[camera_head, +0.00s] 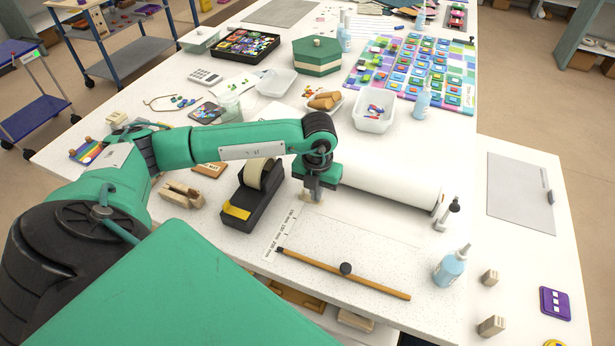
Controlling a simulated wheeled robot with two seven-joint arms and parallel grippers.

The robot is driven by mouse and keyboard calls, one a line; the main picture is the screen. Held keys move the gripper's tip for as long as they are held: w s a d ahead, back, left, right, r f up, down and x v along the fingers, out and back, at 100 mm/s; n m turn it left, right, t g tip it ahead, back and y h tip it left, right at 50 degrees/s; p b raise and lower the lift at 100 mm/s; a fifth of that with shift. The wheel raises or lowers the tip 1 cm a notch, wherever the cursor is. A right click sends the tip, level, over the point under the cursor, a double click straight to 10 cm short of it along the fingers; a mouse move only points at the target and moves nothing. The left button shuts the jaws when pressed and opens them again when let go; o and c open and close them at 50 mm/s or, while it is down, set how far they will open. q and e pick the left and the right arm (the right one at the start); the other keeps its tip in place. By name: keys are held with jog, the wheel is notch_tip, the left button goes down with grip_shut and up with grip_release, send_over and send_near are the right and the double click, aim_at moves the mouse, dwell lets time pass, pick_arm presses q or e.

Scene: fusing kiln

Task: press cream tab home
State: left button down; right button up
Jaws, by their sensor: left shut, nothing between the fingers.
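My left gripper (314,193) points down at the left end of a white roll (395,187), with its fingers shut and empty. A small cream piece (306,198), which looks like the cream tab, shows right at the fingertips. The gripper partly hides it, and I cannot tell whether the fingers touch it or how far in it sits. My right gripper is not in view.
A black tape dispenser (249,206) stands just left of the gripper. A wooden rod (345,273) with a black knob lies in front. A blue bottle (451,267) and a small dark-topped stand (447,214) are to the right.

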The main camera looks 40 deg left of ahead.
pick_arm(q)
jog(key=shift+f+b, duration=0.35)
jog(key=shift+f, duration=0.1)
dwell(0.5)
jog(key=shift+r, duration=0.15)
jog(key=shift+r+p, duration=1.85)
jog(key=shift+r, duration=1.6)
jog(key=shift+f, duration=0.1)
